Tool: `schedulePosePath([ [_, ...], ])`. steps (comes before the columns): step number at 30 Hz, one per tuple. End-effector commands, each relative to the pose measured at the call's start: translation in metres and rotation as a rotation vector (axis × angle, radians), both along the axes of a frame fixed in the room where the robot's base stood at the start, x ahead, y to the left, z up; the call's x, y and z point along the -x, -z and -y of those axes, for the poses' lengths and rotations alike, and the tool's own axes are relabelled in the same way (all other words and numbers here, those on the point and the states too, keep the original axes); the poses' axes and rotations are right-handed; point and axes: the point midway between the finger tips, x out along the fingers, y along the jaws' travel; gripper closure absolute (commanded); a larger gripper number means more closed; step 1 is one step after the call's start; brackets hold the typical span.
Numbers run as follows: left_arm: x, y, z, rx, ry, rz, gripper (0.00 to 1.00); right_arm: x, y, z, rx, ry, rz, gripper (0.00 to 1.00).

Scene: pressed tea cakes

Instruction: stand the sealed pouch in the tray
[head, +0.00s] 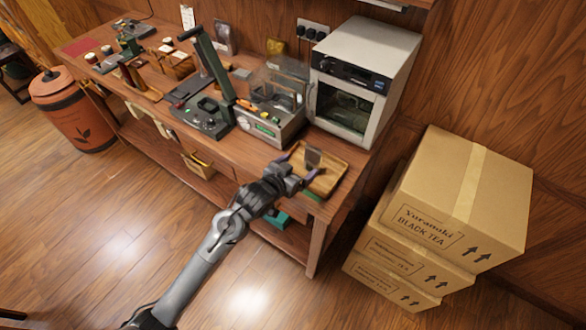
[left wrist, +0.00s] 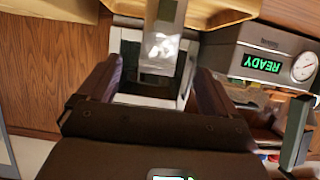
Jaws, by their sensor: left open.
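The wooden tray (head: 331,184) lies on the right end of the bench, in front of the white oven. A small grey pouch (head: 313,157) appears to stand upright in the tray. In the left wrist view, which is upside down, the silvery pouch (left wrist: 162,47) shows just ahead of and between my fingers, with a gap on either side. The tray's rim (left wrist: 225,14) shows at the top there. My left gripper (head: 298,166) is open at the tray's near side; its fingers (left wrist: 160,75) frame the pouch without visible contact. My right gripper is out of view.
The white oven (head: 351,90) stands behind the tray. A sealing machine (head: 269,122) with a READY display (left wrist: 262,63) is left of it. Stacked tea cartons (head: 460,190) stand right of the bench. Another pouch (head: 224,38) stands at the back.

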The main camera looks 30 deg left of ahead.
Motion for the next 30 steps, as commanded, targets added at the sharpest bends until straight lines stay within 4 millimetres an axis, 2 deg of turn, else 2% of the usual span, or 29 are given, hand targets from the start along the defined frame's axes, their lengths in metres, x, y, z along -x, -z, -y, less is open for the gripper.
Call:
schedulePosePath([
  [7, 0.02, -0.007, -0.003, -0.001, -0.001, -0.003, 0.08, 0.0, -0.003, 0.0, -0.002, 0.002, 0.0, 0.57],
  [11, 0.041, 0.005, -0.002, -0.016, -0.006, -0.058, 0.08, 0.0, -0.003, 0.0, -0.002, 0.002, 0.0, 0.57],
  [14, 0.079, 0.026, -0.001, -0.047, -0.015, -0.169, 0.08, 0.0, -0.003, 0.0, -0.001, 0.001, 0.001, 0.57],
  [17, 0.135, 0.05, -0.001, -0.085, -0.024, -0.328, 0.08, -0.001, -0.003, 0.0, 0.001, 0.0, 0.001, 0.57],
  [18, 0.16, 0.057, -0.001, -0.099, -0.024, -0.395, 0.08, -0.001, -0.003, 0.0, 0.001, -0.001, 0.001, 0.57],
  [21, 0.22, 0.07, -0.001, -0.128, -0.02, -0.559, 0.08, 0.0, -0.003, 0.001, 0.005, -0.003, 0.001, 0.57],
  [24, 0.271, 0.074, -0.001, -0.148, -0.009, -0.693, 0.08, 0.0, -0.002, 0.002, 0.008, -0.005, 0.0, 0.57],
  [27, 0.306, 0.073, -0.002, -0.157, 0.001, -0.79, 0.08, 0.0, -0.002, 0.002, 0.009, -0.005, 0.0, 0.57],
  [30, 0.325, 0.072, -0.002, -0.162, 0.008, -0.841, 0.08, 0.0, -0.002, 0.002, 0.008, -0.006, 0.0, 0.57],
])
